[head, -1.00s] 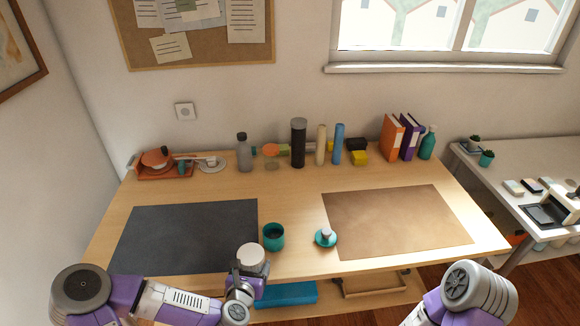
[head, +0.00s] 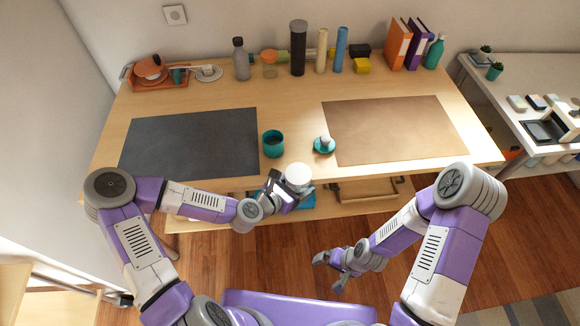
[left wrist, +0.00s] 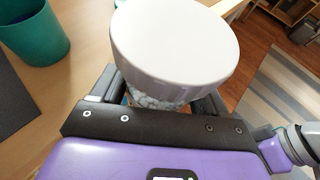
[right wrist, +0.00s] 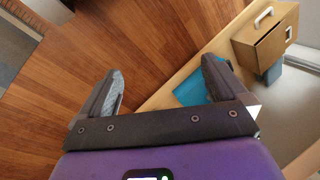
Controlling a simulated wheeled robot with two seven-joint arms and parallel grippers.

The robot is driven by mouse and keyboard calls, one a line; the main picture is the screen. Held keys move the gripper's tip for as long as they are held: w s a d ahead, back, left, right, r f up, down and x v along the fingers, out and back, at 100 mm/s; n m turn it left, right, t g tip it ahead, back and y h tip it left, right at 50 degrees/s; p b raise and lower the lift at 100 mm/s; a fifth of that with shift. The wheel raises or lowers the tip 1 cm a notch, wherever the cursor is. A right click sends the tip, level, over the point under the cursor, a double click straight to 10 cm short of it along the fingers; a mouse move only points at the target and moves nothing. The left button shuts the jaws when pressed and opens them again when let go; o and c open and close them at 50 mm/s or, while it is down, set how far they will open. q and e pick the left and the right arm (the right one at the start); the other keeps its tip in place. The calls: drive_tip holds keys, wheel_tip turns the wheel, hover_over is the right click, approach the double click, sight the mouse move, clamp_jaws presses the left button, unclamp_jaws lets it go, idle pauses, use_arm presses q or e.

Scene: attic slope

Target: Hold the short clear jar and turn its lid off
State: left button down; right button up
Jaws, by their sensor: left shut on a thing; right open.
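The short clear jar (left wrist: 152,101) is between the fingers of my left gripper (head: 283,190), which is shut on it. Its wide white lid (head: 298,177) is on top and hides most of the jar. In the left wrist view the lid (left wrist: 175,40) fills the upper middle, and a little of the clear body with pale contents shows below it. The jar is held in front of the table's front edge. My right gripper (head: 334,266) is open and empty, lower and to the right of the jar, over the floor. It also shows in the right wrist view (right wrist: 160,85).
A teal cup (head: 273,145) and a teal saucer with a small pale thing (head: 325,144) stand near the table's front edge. Dark (head: 190,150) and brown (head: 395,128) mats lie bare. Bottles and folders line the back. A wooden drawer (head: 368,190) is under the table.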

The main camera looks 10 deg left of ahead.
drive_tip(key=w+a+r+m+t+h, duration=0.1)
drive_tip(key=w+a+r+m+t, duration=0.2)
drive_tip(key=w+r, duration=1.95)
wheel_tip(320, 180, up, 11)
drive_tip(key=g+h, duration=0.3)
drive_tip(key=g, duration=0.1)
hover_over(295, 173)
drive_tip(key=shift+w+d, duration=0.1)
drive_tip(key=shift+w, duration=0.05)
drive_tip(key=shift+m, duration=0.3)
drive_tip(key=shift+f, duration=4)
drive_tip(key=shift+c, duration=0.3)
